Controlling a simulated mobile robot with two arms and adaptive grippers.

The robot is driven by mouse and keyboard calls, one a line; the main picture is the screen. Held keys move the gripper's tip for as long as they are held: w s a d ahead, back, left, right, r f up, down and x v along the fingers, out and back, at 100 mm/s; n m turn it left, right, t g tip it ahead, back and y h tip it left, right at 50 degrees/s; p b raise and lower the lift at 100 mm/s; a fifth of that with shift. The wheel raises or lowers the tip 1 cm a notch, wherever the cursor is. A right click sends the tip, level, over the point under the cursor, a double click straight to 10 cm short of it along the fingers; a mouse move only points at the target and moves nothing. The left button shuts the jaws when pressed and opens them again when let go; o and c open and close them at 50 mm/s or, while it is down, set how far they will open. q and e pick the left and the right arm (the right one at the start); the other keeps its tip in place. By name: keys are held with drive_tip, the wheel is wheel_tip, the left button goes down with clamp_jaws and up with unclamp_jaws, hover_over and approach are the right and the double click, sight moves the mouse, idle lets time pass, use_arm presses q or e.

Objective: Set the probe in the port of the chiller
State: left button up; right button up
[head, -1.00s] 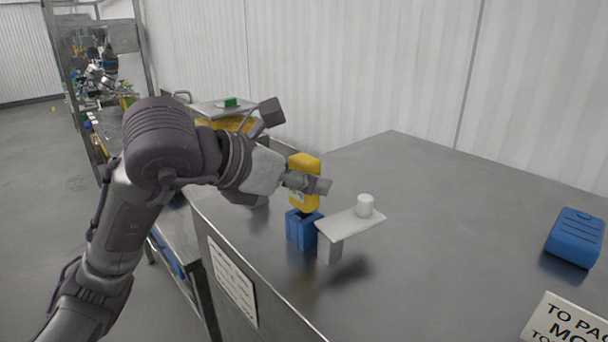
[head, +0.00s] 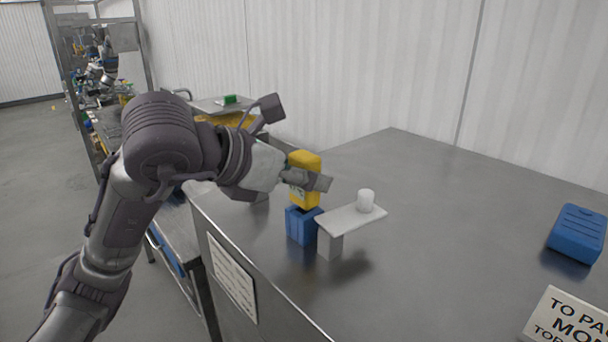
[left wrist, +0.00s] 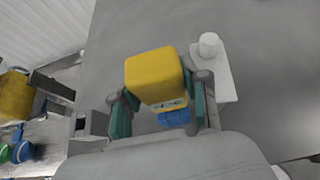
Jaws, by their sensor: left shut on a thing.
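The yellow probe (head: 304,163) is upright in my left gripper (head: 305,180), which is shut on its sides. In the left wrist view the probe (left wrist: 155,76) fills the space between the two fingers (left wrist: 160,108). Directly below it in the head view is a blue block-shaped holder (head: 302,225), which looks like the chiller. The probe's lower end is at the holder's top; I cannot tell whether it is in the port, as the opening is hidden. The holder's blue also shows below the probe in the left wrist view (left wrist: 175,117). My right gripper is not in view.
A pale raised shelf (head: 345,219) with a white cylinder (head: 366,200) stands right beside the holder. A blue box (head: 578,233) and a sign (head: 570,318) are at the right. The middle of the steel table (head: 450,230) is clear.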

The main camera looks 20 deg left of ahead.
use_arm(q)
drive_tip(key=shift+f+b, duration=0.6)
drive_tip(key=shift+b, duration=0.5)
idle(1.1)
drive_tip(key=o, duration=1.2)
drive_tip(key=shift+o, duration=0.4)
drive_tip(key=o, duration=0.4)
drive_tip(key=shift+o, duration=0.2)
drive_tip(key=shift+r+p, duration=2.9)
drive_tip(key=shift+r, duration=1.15)
